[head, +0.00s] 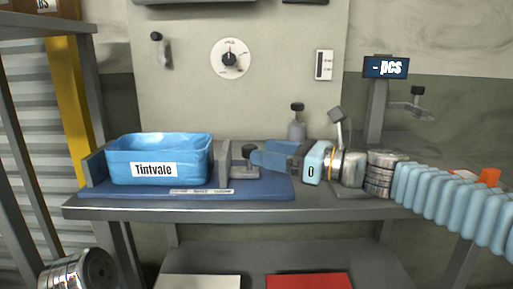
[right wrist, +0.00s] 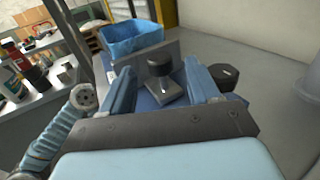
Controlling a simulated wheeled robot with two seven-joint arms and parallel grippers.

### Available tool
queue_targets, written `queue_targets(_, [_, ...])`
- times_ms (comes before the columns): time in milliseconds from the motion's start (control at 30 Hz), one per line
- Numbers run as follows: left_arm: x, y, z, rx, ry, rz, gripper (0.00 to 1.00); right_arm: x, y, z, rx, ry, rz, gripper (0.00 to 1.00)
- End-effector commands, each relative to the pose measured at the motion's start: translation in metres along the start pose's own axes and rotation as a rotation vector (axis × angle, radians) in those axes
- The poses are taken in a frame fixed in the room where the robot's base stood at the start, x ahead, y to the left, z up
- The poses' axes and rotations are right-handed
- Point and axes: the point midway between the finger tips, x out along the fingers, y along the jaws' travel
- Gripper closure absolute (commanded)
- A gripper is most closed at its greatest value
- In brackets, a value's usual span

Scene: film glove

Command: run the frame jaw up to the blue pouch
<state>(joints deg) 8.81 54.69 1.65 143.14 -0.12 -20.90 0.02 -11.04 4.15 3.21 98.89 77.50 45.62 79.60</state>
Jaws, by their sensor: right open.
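The blue pouch (head: 158,157), labelled "Tintvale", stands upright with an open top on a blue base (head: 262,188). It also shows in the right wrist view (right wrist: 131,36). The upright grey plate of the frame jaw (head: 224,165) is just right of the pouch; a narrow gap seems to lie between them. A black knob (head: 249,152) stands on a grey block on the jaw's right side. My right gripper (head: 254,160) comes in from the right, open. In the right wrist view its fingers stand on either side of the knob (right wrist: 159,66), apart from it. My left gripper is out of view.
The grey bench (head: 330,208) carries the frame. A grey bottle with a black top (head: 297,125) stands behind my right gripper. A dial (head: 231,58) is on the back panel, and a "pcs" display (head: 386,67) stands at right. A yellow post (head: 65,100) rises at left.

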Motion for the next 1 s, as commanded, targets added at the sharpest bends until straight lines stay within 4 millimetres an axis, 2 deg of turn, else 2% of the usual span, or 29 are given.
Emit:
queue_targets(100, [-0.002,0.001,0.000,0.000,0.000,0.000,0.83,0.019,0.000,0.001,0.001,0.000,0.002,0.39])
queue_targets(200, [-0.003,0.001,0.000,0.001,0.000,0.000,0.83,0.029,0.000,0.000,0.000,0.000,0.001,0.39])
queue_targets(567, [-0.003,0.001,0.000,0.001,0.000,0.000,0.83,0.035,0.000,0.000,-0.001,0.000,0.000,0.39])
queue_targets(900, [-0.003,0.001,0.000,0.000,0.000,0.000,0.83,0.035,0.000,0.000,0.000,0.000,0.000,0.89])
queue_targets(967, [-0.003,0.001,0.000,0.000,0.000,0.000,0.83,0.035,0.000,0.000,0.000,0.000,0.000,0.98])
queue_targets(1000, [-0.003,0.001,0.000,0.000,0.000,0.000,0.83,0.035,0.000,0.000,0.000,0.000,0.000,1.00])
